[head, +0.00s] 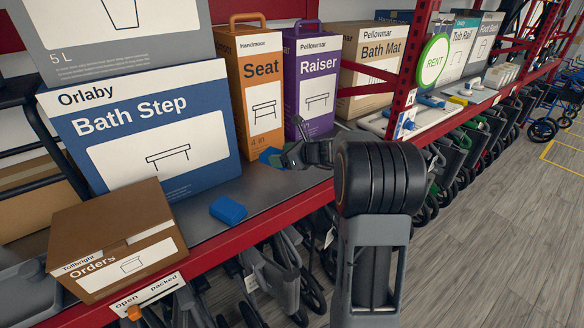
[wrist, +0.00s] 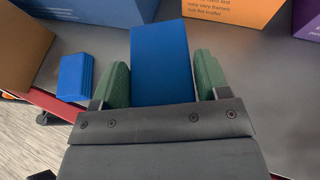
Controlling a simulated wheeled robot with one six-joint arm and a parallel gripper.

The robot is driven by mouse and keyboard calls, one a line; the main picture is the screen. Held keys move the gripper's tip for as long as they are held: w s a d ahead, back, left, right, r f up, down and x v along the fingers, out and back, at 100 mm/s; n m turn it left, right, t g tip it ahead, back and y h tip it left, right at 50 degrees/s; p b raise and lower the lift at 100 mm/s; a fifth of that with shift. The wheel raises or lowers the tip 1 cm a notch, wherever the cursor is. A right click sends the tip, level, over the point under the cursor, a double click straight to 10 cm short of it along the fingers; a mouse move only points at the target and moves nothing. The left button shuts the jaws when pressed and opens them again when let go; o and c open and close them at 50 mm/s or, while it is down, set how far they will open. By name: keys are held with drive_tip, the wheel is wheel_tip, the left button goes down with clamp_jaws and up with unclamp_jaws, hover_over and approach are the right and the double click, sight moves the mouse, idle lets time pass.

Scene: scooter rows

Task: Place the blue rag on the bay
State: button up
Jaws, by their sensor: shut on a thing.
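My gripper (head: 283,156) is over the grey shelf, in front of the orange and purple boxes. It is shut on a plain blue piece (wrist: 160,60), taken as the blue rag, which sits between the green finger pads. In the head view only a small part of the rag (head: 268,154) shows beside the gripper. A second blue, layered piece (head: 228,210) lies on the shelf to the left; it also shows in the wrist view (wrist: 75,77), apart from my fingers. A yellow-outlined floor area (head: 565,155) is at the far right; I cannot tell whether it is the bay.
A Bath Step box (head: 150,135), an orange Seat box (head: 257,80) and a purple Raiser box (head: 313,75) line the shelf's back. A brown Orders carton (head: 115,235) stands front left. A red upright (head: 408,75) rises right of my gripper. Bare shelf (head: 285,185) lies around the second blue piece.

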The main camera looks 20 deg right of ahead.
hover_over(293, 179)
drive_tip(key=f, duration=0.5)
drive_tip(key=shift+a+p, duration=0.2)
drive_tip(key=shift+p, duration=0.2)
wheel_tip(293, 179, down, 3)
drive_tip(key=shift+d+r+p, duration=0.1)
drive_tip(key=shift+d+p, duration=0.05)
drive_tip(key=shift+p, duration=0.45)
drive_tip(key=shift+f, duration=0.3)
drive_tip(key=shift+f, duration=0.1)
drive_tip(key=shift+f, duration=0.15)
drive_tip(key=o, duration=0.9)
